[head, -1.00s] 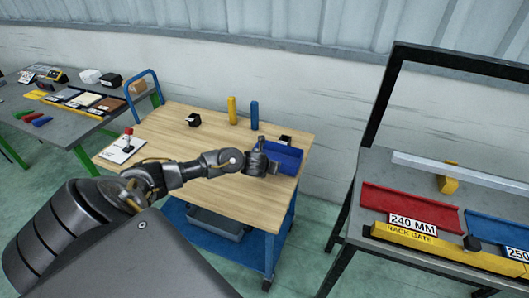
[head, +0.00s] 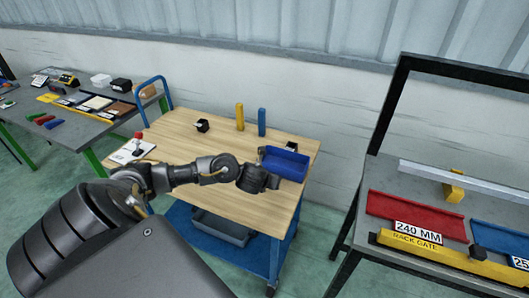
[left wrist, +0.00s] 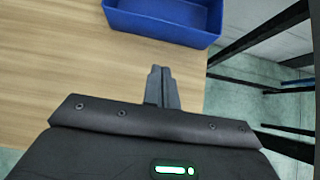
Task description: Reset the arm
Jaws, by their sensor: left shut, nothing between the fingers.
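My left arm reaches in from the left in the head view, over the wooden cart top (head: 235,205). My left gripper (head: 272,182) is at the right part of the cart, just in front of a blue bin (head: 286,163). In the left wrist view my left gripper (left wrist: 160,75) has its fingers together with nothing between them. The blue bin (left wrist: 165,22) lies beyond the fingertips there, with a gap of bare wood between. My right gripper is not in view.
A yellow post (head: 240,117), a blue post (head: 262,122) and small black blocks (head: 202,125) stand on the cart. A red-knobbed joystick (head: 138,143) is at its left. A rack bench with a red tray (head: 415,214) is at the right. A grey table (head: 60,110) is at the left.

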